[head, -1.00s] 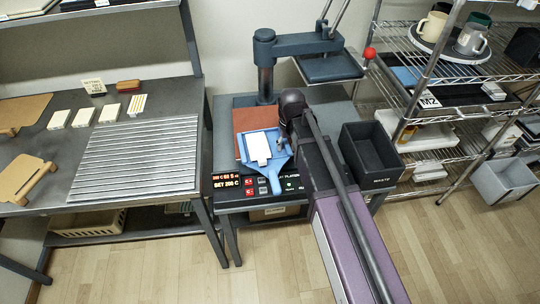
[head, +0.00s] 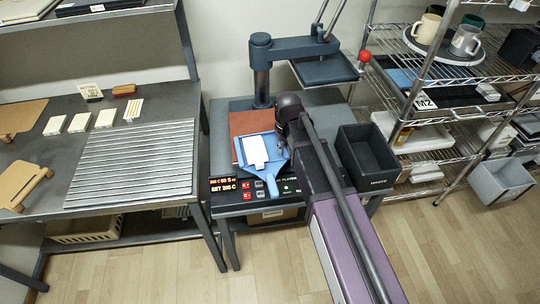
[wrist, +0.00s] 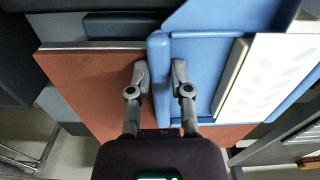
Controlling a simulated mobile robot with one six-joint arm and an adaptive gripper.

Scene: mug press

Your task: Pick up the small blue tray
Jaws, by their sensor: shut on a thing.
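The small blue tray (head: 280,163) has a short handle pointing toward the front and carries a flat white piece (head: 256,150). It lies over or just above the reddish-brown pad (head: 247,121) of the press; the gap cannot be told. In the wrist view, the tray (wrist: 195,95) fills the upper right, and the white piece (wrist: 268,75) shows a faint pale pattern. My gripper (wrist: 159,78) is shut on the tray's raised side rim, one finger on each side. In the head view my arm hides the fingertips.
The press's dark upper plate (head: 325,70) is swung to the right. A black bin (head: 367,155) stands right of my arm. A wire rack (head: 450,120) with mugs is at the right. The left table holds a ribbed grey mat (head: 130,165) and several white blocks.

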